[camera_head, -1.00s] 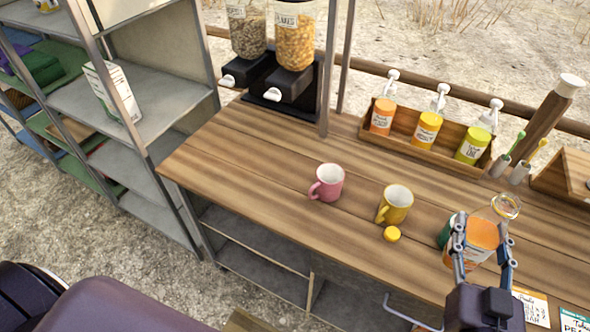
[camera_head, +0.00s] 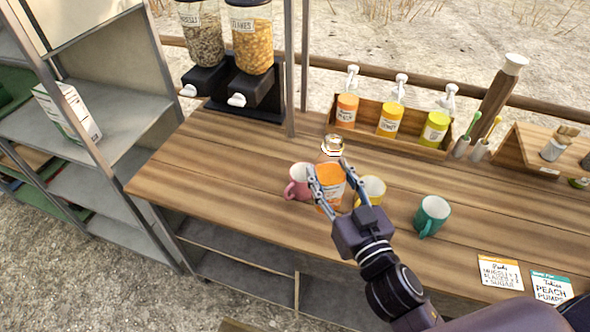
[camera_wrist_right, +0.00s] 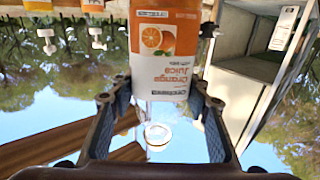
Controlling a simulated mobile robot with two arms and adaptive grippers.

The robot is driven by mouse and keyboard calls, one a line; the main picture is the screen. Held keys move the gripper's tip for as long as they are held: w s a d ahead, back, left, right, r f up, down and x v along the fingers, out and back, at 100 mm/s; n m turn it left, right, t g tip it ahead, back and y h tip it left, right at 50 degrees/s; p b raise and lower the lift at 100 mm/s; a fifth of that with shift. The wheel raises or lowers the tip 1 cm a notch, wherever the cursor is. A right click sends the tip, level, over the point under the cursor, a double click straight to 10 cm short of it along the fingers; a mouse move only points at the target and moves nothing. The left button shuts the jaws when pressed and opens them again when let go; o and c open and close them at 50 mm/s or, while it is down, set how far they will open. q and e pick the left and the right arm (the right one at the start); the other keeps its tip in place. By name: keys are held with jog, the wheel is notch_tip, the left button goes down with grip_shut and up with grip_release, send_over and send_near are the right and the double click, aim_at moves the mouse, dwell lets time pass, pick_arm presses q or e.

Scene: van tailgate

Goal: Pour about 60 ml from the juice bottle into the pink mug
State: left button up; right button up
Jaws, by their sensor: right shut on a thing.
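The juice bottle (camera_head: 331,184) has an orange label and an open mouth. My right gripper (camera_head: 328,173) is shut around it, and it looks about upright. In the right wrist view, the bottle (camera_wrist_right: 163,65) stands between the fingers (camera_wrist_right: 155,108), its label upside down. The pink mug (camera_head: 298,180) stands on the wooden counter just left of the bottle, partly hidden by the bottle and a finger. I cannot tell whether bottle and mug touch. My left gripper is not in view.
A yellow mug (camera_head: 372,190) stands close right of the bottle, partly behind my gripper. A teal mug (camera_head: 432,213) stands farther right. The counter (camera_head: 215,165) is clear at left.

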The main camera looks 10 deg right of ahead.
jog(key=w+d+r+n+y+p, duration=0.1)
jog(key=w+d, duration=0.2)
jog(key=w, duration=0.3)
jog(key=w+d+r+y+p, duration=0.1)
jog(key=w+d, duration=0.3)
jog(key=w, duration=0.3)
jog(key=f+b, duration=0.1)
jog(key=w+d+f+b, duration=0.1)
jog(key=f, duration=0.1)
jog(key=w+d+f+b, duration=0.1)
jog(key=f, duration=0.1)
jog(key=shift+f, duration=0.15)
jog(key=shift+s+n+b, duration=0.1)
jog(key=shift+n+b, duration=0.3)
jog(key=shift+n, duration=0.2)
